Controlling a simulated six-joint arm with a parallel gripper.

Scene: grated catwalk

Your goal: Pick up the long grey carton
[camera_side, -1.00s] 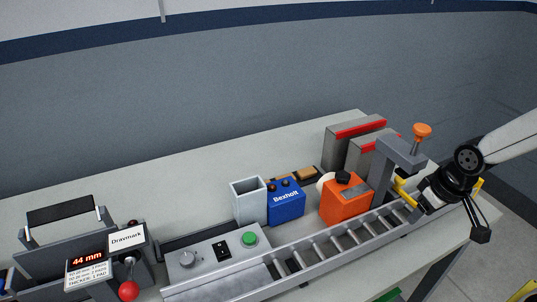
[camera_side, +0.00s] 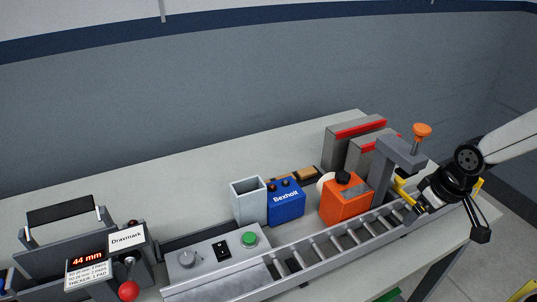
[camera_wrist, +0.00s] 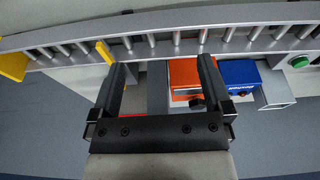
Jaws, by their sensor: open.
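No thing is plainly marked as the long grey carton. Two grey box shapes with red strips on top stand at the back right: a longer one (camera_side: 343,146) and one partly hidden behind the clamp (camera_side: 361,156). I cannot tell whether either is the carton. My gripper (camera_side: 418,205) is over the right end of the roller conveyor, in front of them and apart from them. In the wrist view its two dark fingers (camera_wrist: 162,66) are spread wide, with nothing held. A bit of red shows low beside the left finger.
The roller conveyor (camera_side: 332,250) runs along the front edge, with yellow pieces (camera_wrist: 104,52) at its end. A grey clamp (camera_side: 400,152) with an orange knob (camera_side: 422,131), an orange can (camera_side: 345,201), a blue Bexholt box (camera_side: 286,206) and an open pale container (camera_side: 250,207) stand behind it.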

